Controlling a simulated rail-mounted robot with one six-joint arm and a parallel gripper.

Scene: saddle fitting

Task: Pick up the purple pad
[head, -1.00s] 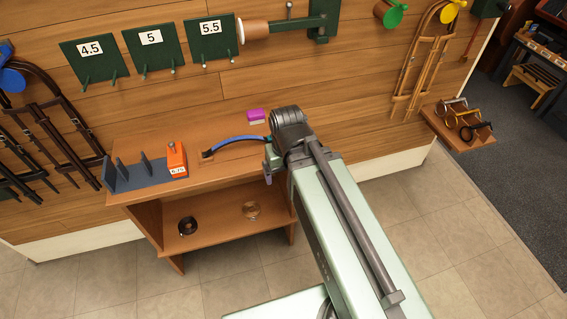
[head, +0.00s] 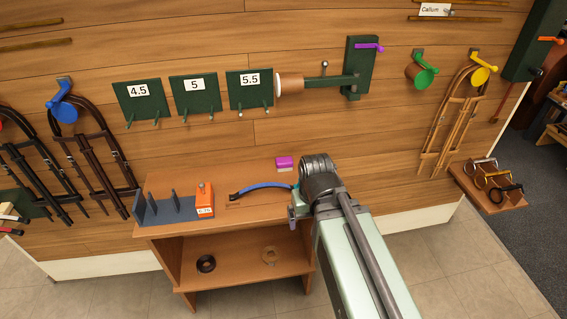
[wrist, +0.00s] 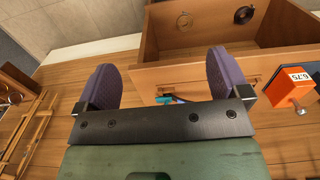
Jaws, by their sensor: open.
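The purple pad (head: 285,162), a small block with a paler lower side, lies on the back of the wooden bench top (head: 240,211) against the wall. My gripper (head: 294,205) is over the right end of the bench, nearer the camera than the pad, and partly hidden by my arm. In the wrist view my gripper (wrist: 163,80) shows two greyish-purple fingers set wide apart with nothing between them. I cannot make out the purple pad in the wrist view.
An orange block (head: 204,200) and a grey slotted rack (head: 165,208) stand at the bench's left. Green numbered panels (head: 194,96) and a green bracket (head: 359,65) project from the wall above.

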